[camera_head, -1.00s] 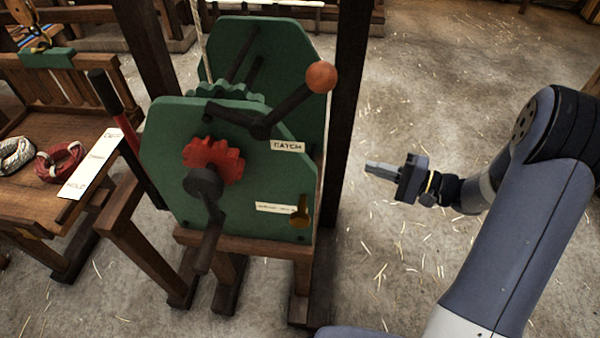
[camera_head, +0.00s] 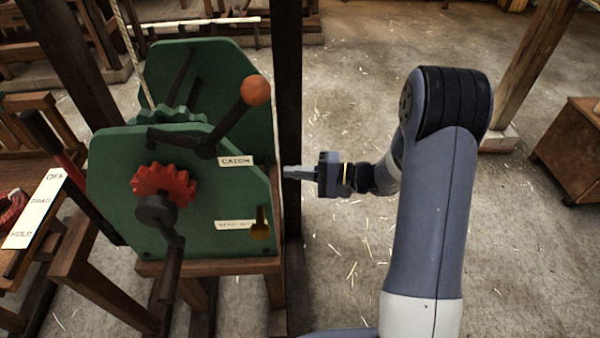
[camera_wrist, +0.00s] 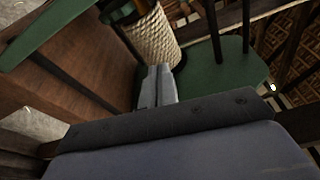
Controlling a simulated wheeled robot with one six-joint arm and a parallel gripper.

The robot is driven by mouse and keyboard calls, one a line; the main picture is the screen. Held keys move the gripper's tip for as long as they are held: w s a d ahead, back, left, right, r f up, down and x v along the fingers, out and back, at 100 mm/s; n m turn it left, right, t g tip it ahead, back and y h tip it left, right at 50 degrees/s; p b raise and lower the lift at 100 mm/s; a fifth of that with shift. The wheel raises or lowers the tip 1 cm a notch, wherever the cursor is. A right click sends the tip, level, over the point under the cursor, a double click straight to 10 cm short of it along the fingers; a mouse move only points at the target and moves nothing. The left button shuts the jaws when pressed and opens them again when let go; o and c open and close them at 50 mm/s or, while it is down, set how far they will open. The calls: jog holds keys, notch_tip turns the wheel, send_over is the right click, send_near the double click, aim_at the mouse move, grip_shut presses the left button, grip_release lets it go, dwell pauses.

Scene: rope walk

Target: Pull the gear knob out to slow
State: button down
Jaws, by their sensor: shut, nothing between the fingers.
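The green machine (camera_head: 110,205) stands left of centre in the head view, with a red gear (camera_head: 165,183) and a dark crank on its near plate. A brass-coloured knob (camera_head: 260,226) sits at the lower right of that plate, beside a small white label (camera_head: 235,224) too small to read surely. My gripper (camera_head: 288,172) is shut and empty, just right of the machine, above and to the right of the knob. In the wrist view my gripper's fingers (camera_wrist: 158,85) are together in front of a rope-wound drum (camera_wrist: 153,38) and green plates. The knob is not clear there.
A lever with an orange ball (camera_head: 256,90) rises above a label reading CATCH (camera_head: 236,161). A dark post (camera_head: 288,70) stands close behind my gripper. A red-handled lever (camera_head: 68,170) is at left. The floor right of the machine is open, with a wooden box (camera_head: 575,150) farther right.

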jog(key=s+a+p, duration=0.1)
jog(key=s+a, duration=0.2)
jog(key=a, duration=0.2)
jog(key=shift+a+r, duration=0.15)
jog(key=shift+a, duration=0.15)
jog(key=s+b, duration=0.1)
jog(key=s, duration=0.1)
jog(key=shift+s+b, duration=0.35)
jog(key=shift+d, duration=0.15)
dwell(0.3)
jog(key=s+d, duration=0.1)
jog(key=d, duration=0.9)
jog(key=shift+s+d+r+b, duration=0.25)
jog(key=shift+s+r+b, duration=0.05)
jog(key=shift+s+b, duration=0.15)
